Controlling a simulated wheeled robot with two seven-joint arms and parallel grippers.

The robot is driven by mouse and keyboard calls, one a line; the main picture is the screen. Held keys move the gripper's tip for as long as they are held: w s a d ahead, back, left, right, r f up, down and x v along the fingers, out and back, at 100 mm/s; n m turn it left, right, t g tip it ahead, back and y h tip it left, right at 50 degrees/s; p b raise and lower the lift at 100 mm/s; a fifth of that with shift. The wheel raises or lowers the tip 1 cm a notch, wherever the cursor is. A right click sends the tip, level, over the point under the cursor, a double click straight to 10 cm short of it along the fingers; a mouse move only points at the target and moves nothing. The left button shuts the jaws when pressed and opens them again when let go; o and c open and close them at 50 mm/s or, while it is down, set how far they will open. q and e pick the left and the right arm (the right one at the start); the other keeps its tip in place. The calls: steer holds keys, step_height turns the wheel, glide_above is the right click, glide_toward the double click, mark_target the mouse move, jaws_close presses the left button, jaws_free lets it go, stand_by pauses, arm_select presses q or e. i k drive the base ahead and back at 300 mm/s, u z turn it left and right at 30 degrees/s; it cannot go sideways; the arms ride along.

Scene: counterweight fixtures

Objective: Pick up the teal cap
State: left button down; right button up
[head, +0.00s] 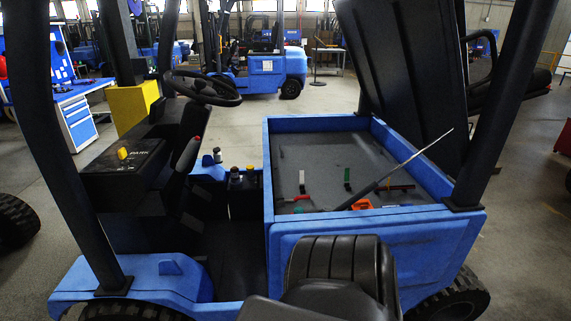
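I cannot pick out a teal cap with certainty. Neither of my grippers is in view.
The open blue compartment (284,125) of a forklift has a raised black cover (405,70) behind it. A long thin rod (405,162) slants across it. A red-handled tool (296,198) and an orange piece (362,204) lie inside. A black seat (335,262) stands in front.

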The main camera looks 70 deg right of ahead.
mark_target(298, 209)
steer(key=z, duration=0.35)
steer(key=i, duration=0.7)
steer(key=z, duration=1.2)
steer(key=i, duration=0.45)
steer(key=z, duration=0.5)
